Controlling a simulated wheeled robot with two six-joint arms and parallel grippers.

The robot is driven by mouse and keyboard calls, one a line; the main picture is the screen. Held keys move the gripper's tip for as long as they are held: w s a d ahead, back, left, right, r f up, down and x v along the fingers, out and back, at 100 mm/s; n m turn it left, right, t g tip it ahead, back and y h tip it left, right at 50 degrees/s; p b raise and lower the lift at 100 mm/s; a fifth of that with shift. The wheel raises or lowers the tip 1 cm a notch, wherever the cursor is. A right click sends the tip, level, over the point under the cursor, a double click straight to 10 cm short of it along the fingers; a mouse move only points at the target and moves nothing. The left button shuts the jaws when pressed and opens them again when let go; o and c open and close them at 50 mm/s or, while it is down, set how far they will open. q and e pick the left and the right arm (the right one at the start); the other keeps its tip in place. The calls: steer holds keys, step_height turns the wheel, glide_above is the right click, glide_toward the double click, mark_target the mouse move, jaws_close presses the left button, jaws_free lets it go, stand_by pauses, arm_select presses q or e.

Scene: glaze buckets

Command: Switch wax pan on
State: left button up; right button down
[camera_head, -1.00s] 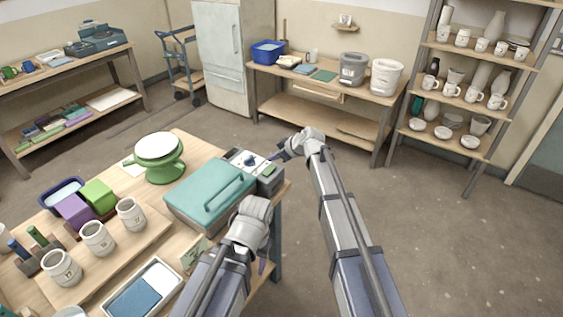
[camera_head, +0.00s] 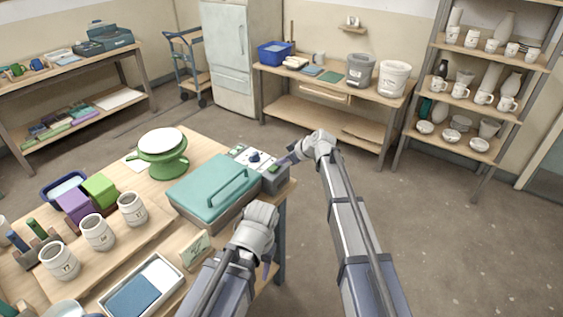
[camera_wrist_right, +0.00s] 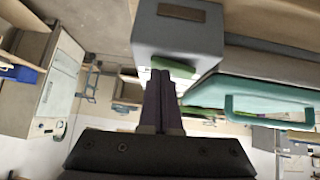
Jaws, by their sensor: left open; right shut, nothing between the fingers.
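The wax pan has a teal lid (camera_head: 212,183) with a raised handle and stands at the table's right end. Its grey control box (camera_head: 268,184) has a dark dial (camera_head: 254,157) and a green switch (camera_head: 274,168). My right gripper (camera_head: 283,163) is shut and empty, with its fingertips at the switch's right side. In the right wrist view, the fingers (camera_wrist_right: 160,76) lie close against the green switch (camera_wrist_right: 176,68); I cannot tell if they touch or which way it is set. My left gripper (camera_head: 267,271) is open, low beside the table's front right edge, its fingers mostly hidden.
A green-based turntable (camera_head: 161,160) stands left of the pan. Several white jars (camera_head: 97,233), a tray with a blue slab (camera_head: 143,289) and a small sign (camera_head: 195,249) are near the left arm. The floor right of the table is clear.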

steer(key=shift+s, duration=0.1)
steer(key=shift+s+a+r, duration=0.15)
steer(key=shift+s+a, duration=0.4)
arm_select(q)
steer(key=shift+r, duration=0.2)
steer(key=shift+r+p, duration=0.1)
steer(key=shift+p, duration=0.25)
arm_select(e)
steer(key=shift+r, duration=0.1)
steer(key=shift+w+r+p, duration=0.1)
steer(key=shift+r+p, duration=0.35)
steer(key=shift+r, duration=0.05)
steer(key=r+p, duration=0.2)
steer(key=d+r+p, duration=0.1)
steer(key=r+p, duration=0.1)
steer(key=shift+r, duration=0.1)
arm_select(q)
step_height(320, 180, up, 11)
steer(key=d+p, duration=0.1)
steer(key=p, duration=0.4)
steer(key=shift+w+d+p, duration=0.15)
steer(key=shift+d+p, duration=0.2)
steer(key=shift+p, duration=0.05)
arm_select(e)
steer(key=w+d+v, duration=0.1)
steer(key=v, duration=0.7)
steer(key=shift+d, duration=0.25)
